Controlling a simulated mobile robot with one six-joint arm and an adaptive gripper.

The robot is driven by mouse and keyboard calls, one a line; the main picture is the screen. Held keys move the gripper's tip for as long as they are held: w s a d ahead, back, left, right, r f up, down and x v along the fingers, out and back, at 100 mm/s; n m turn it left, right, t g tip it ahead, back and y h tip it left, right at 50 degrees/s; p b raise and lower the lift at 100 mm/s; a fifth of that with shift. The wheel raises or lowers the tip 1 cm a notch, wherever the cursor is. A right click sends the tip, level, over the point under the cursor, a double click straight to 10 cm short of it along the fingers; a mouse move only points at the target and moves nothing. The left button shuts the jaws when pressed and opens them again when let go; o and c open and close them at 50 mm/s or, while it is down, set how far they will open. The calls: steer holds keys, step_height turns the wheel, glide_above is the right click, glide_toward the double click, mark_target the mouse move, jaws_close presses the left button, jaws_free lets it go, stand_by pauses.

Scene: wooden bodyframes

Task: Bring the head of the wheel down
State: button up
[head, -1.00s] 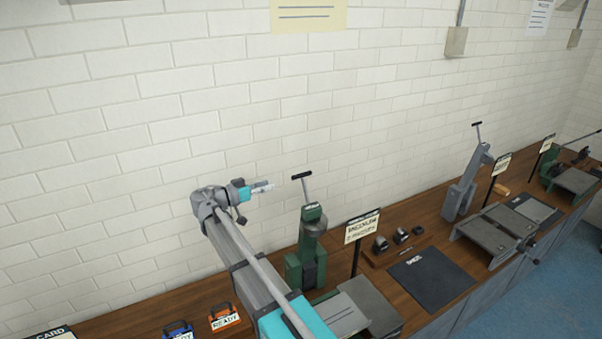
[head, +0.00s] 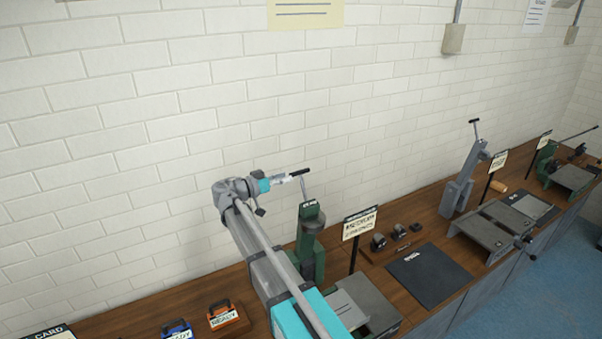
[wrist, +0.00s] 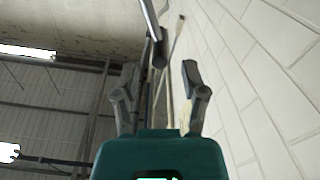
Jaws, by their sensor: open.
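A green machine (head: 310,245) stands on the bench with its head raised. A grey lever (head: 304,187) rises from its head and ends in a black grip (head: 301,171). My gripper (head: 289,178) is at the level of this grip, just to its left. In the wrist view, the gripper's two fingers (wrist: 159,86) are spread, with the dark end of the grip (wrist: 159,50) showing between and beyond their tips. The grey lever (wrist: 149,18) shows above it. Nothing is clamped; whether a finger touches the grip I cannot tell.
A sign on a post (head: 359,225) stands right of the green machine. A grey machine (head: 460,188) with its own lever is farther right, beyond a black mat (head: 431,275). A brick wall lies close behind.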

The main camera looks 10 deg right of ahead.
mark_target(309, 170)
steer(key=shift+x, duration=3.45)
jaws_close()
